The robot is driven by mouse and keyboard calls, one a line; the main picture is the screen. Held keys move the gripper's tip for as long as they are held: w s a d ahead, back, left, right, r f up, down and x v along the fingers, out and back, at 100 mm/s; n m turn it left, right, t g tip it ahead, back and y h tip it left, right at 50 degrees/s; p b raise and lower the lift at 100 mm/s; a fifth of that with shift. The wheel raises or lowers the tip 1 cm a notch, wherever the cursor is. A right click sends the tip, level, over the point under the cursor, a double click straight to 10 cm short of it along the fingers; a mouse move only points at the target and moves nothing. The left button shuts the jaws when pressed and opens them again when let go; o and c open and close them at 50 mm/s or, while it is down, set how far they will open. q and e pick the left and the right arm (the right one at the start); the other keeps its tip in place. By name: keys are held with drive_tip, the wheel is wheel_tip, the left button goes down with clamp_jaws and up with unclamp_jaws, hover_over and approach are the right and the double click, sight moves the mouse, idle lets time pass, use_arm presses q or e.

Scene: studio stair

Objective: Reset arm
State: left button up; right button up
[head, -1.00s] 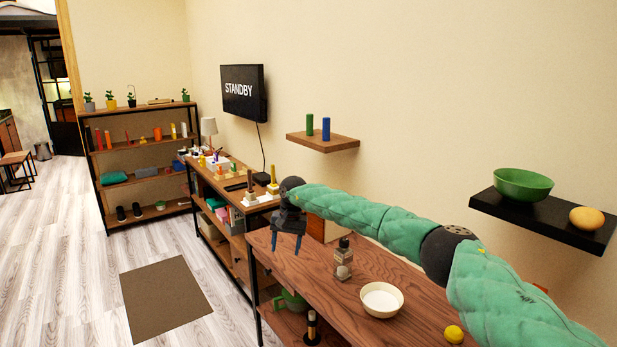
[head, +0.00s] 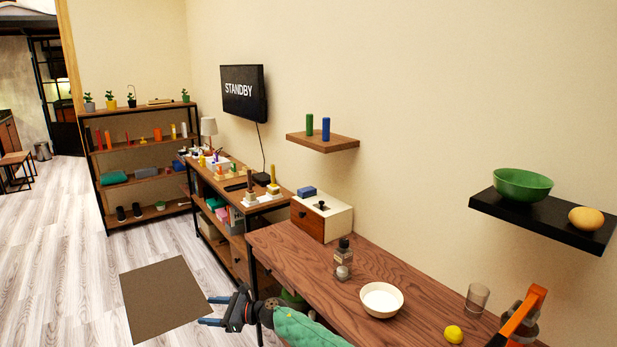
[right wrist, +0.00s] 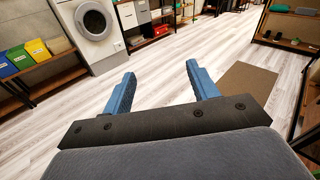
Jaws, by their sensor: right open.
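My right gripper (head: 213,311) is at the bottom of the head view, low in front of the wooden table's left end. Its blue fingers point left and stand apart with nothing between them. The green padded sleeve of my right arm (head: 305,330) shows at the bottom edge. In the right wrist view, the two blue fingers (right wrist: 160,80) are spread over bare floor. My left gripper is not in view.
The wooden table (head: 335,290) bears a drawer box (head: 320,219), a bottle (head: 343,258), a white bowl (head: 381,299), a yellow ball (head: 453,334), a glass (head: 477,299) and an orange-and-black object (head: 524,313). A brown mat (head: 165,298) lies on open floor.

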drive_tip(key=s+d+f+n+t+h, duration=0.4)
drive_tip(key=d+f+n, duration=0.4)
drive_tip(key=n, duration=0.4)
drive_tip(key=s+d+f+n+t+h, duration=0.35)
drive_tip(key=d+f+n, duration=0.55)
drive_tip(key=n, duration=0.3)
drive_tip(key=s+d+f+n+t+h, duration=0.3)
drive_tip(key=s+d+f+n+h, duration=0.2)
drive_tip(key=d+f+n, duration=0.5)
drive_tip(key=s+d+f+m+g+h, duration=0.1)
drive_tip(key=s+d+f+m+g, duration=0.2)
drive_tip(key=s, duration=1)
drive_tip(key=s+d+f+m+g+h, duration=0.1)
drive_tip(key=s+d+f+m+g, duration=0.3)
drive_tip(key=s+d, duration=0.5)
drive_tip(key=s+d+f+m+g+h, duration=0.1)
drive_tip(key=s+d+f+m+g, duration=0.3)
drive_tip(key=s, duration=1.2)
wheel_tip(320, 180, down, 4)
drive_tip(key=d+m, duration=0.2)
drive_tip(key=m, duration=0.1)
drive_tip(key=shift+s+d+r, duration=0.15)
drive_tip(key=shift+s, duration=0.25)
